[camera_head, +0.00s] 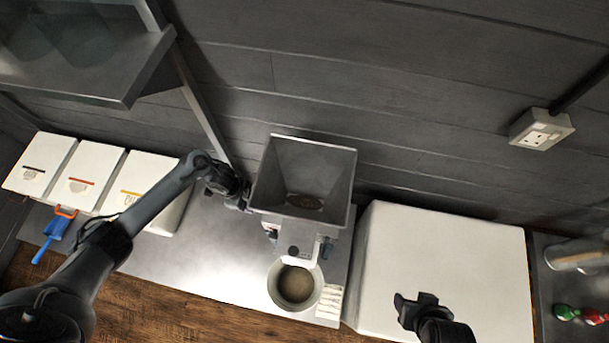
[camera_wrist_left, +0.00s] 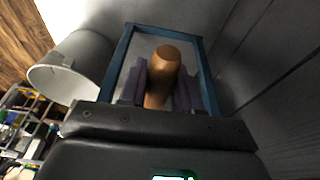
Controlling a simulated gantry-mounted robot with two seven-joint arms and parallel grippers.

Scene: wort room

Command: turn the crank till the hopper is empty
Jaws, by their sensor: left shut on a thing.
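The grey mill hopper (camera_head: 330,165) stands in the middle of the head view, with a small patch of brown grain (camera_head: 305,201) at its bottom. A round pail (camera_head: 273,287) below the mill's spout holds brown crushed grain; a pale bucket-like vessel (camera_wrist_left: 70,68) shows in the left wrist view. My left gripper (camera_head: 241,197) is at the hopper's left side. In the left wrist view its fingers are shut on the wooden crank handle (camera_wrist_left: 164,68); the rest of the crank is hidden. My right gripper (camera_head: 416,300) is open and empty over the white box.
A large white box (camera_head: 440,240) stands right of the mill. White labelled bins (camera_head: 95,175) and a blue scoop (camera_head: 55,229) are at the left. A shelf (camera_head: 85,75) overhangs upper left. Bare steel counter (camera_head: 205,250) lies left of the pail.

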